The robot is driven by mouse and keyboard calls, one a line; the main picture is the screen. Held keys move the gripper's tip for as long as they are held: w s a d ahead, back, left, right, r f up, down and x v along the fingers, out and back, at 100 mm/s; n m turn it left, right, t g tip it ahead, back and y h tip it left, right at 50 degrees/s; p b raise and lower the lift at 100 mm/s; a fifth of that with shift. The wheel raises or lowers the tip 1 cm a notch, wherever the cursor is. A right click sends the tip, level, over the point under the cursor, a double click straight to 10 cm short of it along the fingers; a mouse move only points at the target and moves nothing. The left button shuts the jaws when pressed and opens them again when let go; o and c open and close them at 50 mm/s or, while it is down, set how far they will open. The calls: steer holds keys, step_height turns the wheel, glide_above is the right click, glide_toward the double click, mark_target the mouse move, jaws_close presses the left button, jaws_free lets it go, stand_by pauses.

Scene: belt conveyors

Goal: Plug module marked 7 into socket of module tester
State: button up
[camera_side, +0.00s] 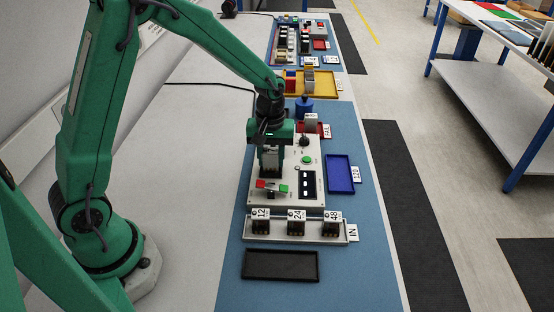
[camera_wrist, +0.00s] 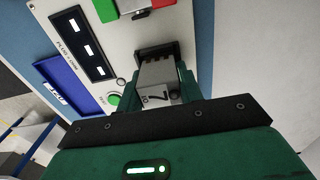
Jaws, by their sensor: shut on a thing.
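My gripper (camera_wrist: 160,82) is shut on a grey module marked 7 (camera_wrist: 157,92), with a finger on each side of it. In the side view my gripper (camera_side: 270,160) points down over the left part of the white module tester (camera_side: 312,190). In the wrist view the far end of the module lies at the dark socket (camera_wrist: 155,53) on the tester panel (camera_wrist: 122,62). I cannot tell how far its end sits in the socket. The tester has a black display (camera_wrist: 83,42), a green button (camera_wrist: 115,100) and a red-and-green part (camera_wrist: 135,6).
Modules marked 12 (camera_side: 261,222), 24 (camera_side: 296,223) and 48 (camera_side: 332,223) stand in the IN tray (camera_side: 285,240) before the tester. An empty black tray (camera_side: 280,265) lies nearer. A blue tray (camera_side: 341,174) is at the right, a red tray (camera_side: 324,130) behind it.

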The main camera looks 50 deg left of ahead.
steer(key=shift+f, duration=0.55)
stand_by(0.9)
steer(key=o, duration=0.9)
steer(key=shift+o, duration=0.4)
steer(key=shift+f, duration=0.1)
steer(key=shift+s, duration=0.1)
steer(key=shift+a, duration=0.1)
steer(key=shift+c, duration=0.8)
steer(key=shift+o, duration=0.7)
